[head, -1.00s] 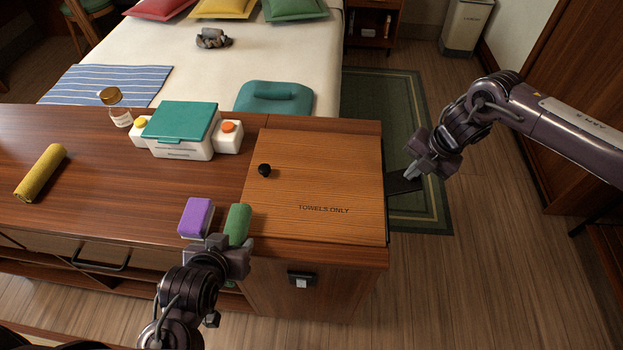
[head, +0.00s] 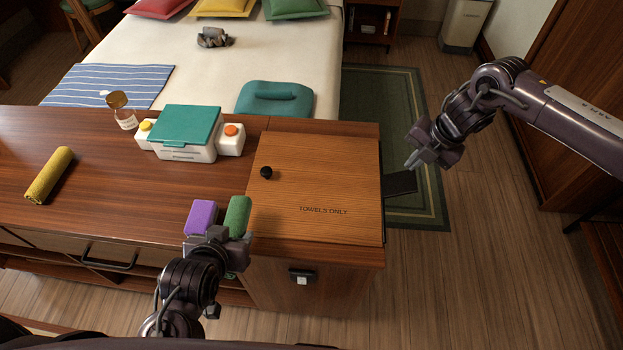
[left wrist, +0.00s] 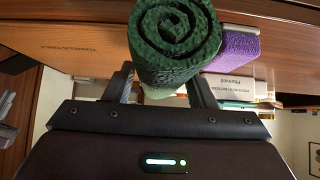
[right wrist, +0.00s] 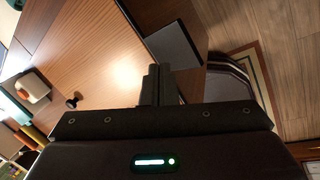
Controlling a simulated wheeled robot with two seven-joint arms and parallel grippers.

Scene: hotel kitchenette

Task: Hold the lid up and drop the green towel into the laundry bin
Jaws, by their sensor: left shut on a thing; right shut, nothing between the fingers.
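The rolled green towel (head: 237,216) is in my left gripper (head: 232,236), at the counter's front edge beside the lid's left front corner. The left wrist view shows the end of the roll (left wrist: 175,40) between the fingers. The wooden lid (head: 315,180), marked "TOWELS ONLY", lies flat and closed over the laundry bin (head: 320,285). It has a black knob (head: 266,172), and a dark flat tab (head: 400,183) sticks out at its right side. My right gripper (head: 412,164) is shut and empty, just above and beside the tab. The bin's inside is hidden.
A purple rolled or block-like item (head: 202,216) sits just left of the towel. The floor right of the counter is open.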

